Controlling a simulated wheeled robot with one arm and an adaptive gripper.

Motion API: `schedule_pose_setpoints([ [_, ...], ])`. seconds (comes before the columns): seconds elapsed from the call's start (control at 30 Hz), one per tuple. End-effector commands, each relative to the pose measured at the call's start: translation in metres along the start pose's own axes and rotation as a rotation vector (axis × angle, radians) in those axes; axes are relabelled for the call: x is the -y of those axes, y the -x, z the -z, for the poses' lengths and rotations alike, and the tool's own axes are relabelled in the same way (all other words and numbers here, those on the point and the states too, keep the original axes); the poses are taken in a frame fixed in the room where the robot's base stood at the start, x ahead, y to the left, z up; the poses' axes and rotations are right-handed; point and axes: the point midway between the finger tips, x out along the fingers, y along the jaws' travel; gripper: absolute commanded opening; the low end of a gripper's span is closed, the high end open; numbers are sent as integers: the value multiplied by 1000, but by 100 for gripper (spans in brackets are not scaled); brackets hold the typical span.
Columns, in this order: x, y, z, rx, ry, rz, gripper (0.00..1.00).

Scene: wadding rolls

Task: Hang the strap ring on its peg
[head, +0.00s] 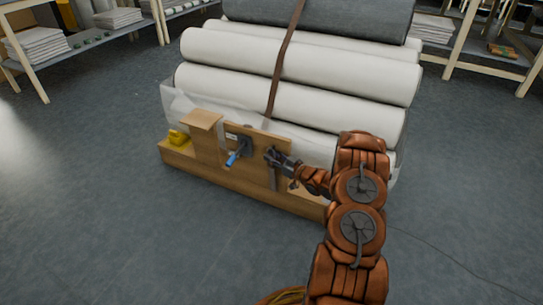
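A brown strap (284,62) runs down over the front of the stacked rolls to the top of a wooden stand. I cannot make out its ring or the peg at this size. My gripper (271,155) is at the right part of the stand's upright board (259,140), right of a dark plate with a blue-handled part (233,158). A grey strip (272,179) hangs just below my gripper. The fingers are small and dark, so I cannot tell whether they are open or hold anything.
Large white rolls (300,65) and a dark grey roll (340,15) are stacked behind the wooden stand (240,182). A yellow object (177,137) sits at the stand's left end. Shelves stand at the back on both sides. The floor in front and to the left is clear; a thin cable lies at right.

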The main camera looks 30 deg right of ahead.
Motion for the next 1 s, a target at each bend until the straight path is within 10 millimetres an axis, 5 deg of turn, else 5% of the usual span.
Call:
schedule_pose_setpoints([
  [0.6, -2, 95, 3, -5, 4, -5, 49],
  [1.0, -1, 114, 4, -6, 4, -1, 49],
])
